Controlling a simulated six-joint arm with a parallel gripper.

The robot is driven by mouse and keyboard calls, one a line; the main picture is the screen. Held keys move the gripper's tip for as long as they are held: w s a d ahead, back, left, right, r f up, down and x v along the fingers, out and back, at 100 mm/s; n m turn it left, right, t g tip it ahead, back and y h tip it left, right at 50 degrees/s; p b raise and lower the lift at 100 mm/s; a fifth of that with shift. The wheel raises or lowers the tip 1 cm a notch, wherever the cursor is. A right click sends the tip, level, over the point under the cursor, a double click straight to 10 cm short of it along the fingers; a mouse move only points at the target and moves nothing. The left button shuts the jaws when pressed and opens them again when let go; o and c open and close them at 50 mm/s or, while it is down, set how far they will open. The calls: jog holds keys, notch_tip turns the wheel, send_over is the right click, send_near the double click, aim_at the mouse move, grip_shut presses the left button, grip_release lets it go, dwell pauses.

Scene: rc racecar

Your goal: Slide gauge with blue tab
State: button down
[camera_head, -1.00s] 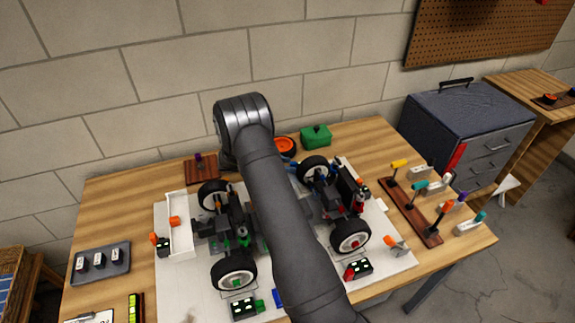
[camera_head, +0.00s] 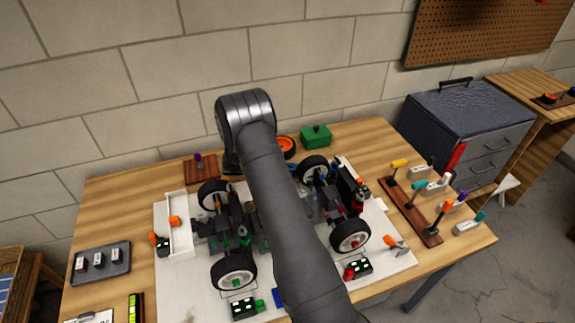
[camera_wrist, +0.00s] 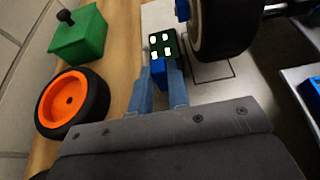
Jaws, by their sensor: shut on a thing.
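In the wrist view, the gauge (camera_wrist: 164,42) is a small dark block with several white squares on its top. Its blue tab (camera_wrist: 158,68) points toward me. My gripper (camera_wrist: 159,82) has its two blue-grey fingers on either side of the tab and is shut on it. The gauge lies on the white board close beside a black car tire (camera_wrist: 222,25). A thin dark outline (camera_wrist: 212,72) is drawn on the board to the right. In the head view, my arm hides the gripper and this gauge.
Two car assemblies stand on the white board (camera_head: 190,290). Similar gauges have a green tab (camera_head: 260,305), a red tab (camera_head: 349,272) and an orange tab (camera_head: 152,238). An orange-rimmed wheel (camera_wrist: 68,98) and green box (camera_wrist: 80,38) stand beside the gauge's area.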

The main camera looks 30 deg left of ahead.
jog(key=shift+s+d, duration=0.55)
jog(key=c, duration=1.4)
grip_release()
jog(key=shift+o, duration=0.2)
jog(key=v, duration=1.2)
jog(key=shift+r, duration=0.1)
